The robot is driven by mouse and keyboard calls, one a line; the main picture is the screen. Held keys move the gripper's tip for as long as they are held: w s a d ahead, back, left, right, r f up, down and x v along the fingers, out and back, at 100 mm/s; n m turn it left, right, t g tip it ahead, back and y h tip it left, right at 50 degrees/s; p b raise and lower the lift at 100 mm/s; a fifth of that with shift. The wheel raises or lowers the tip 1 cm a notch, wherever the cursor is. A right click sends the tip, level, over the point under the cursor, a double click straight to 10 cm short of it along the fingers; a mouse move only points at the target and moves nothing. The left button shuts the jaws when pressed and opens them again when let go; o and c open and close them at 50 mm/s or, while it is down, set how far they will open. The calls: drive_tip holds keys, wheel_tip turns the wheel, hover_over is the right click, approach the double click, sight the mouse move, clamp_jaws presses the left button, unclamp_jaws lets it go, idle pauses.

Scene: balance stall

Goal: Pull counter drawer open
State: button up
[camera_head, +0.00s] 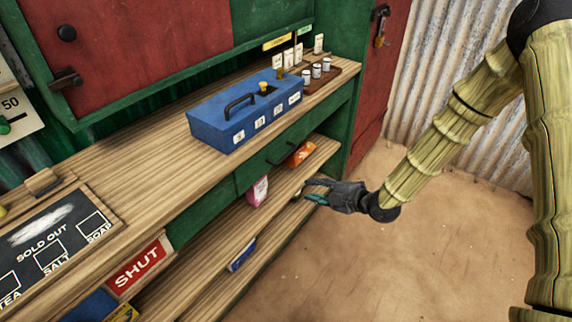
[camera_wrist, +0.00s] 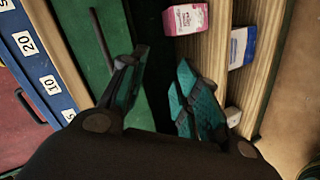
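The counter drawer (camera_head: 256,170) has a green front under the wooden countertop and looks shut in the head view. Its dark bar handle (camera_head: 285,154) sticks out from the front. In the wrist view the green drawer front (camera_wrist: 82,50) is on the left, with the handle (camera_wrist: 101,34) running down toward one finger. My gripper (camera_head: 314,189) is below and right of the handle in the head view, near the shelf edge. In the wrist view my gripper (camera_wrist: 160,95) is open, with nothing seen between its teal-padded fingers. The handle's lower end is hidden behind the finger.
A blue cash box (camera_head: 225,115) and a rack of small jars (camera_head: 318,70) stand on the countertop (camera_head: 150,165). The shelf below holds a pink packet (camera_head: 257,191) and an orange packet (camera_head: 300,153). The sandy floor (camera_head: 400,270) in front is clear.

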sight(287, 156)
drive_tip(key=w+a+r+n+y+b, duration=0.1)
drive_tip(key=w+r+n+y, duration=0.1)
drive_tip(key=w+r+n, duration=0.4)
drive_tip(key=x, duration=0.9)
drive_tip(key=shift+s+a+r, duration=0.2)
drive_tip(key=shift+a+r, duration=0.15)
drive_tip(key=shift+a, duration=0.25)
drive_tip(key=shift+c, duration=0.5)
clamp_jaws()
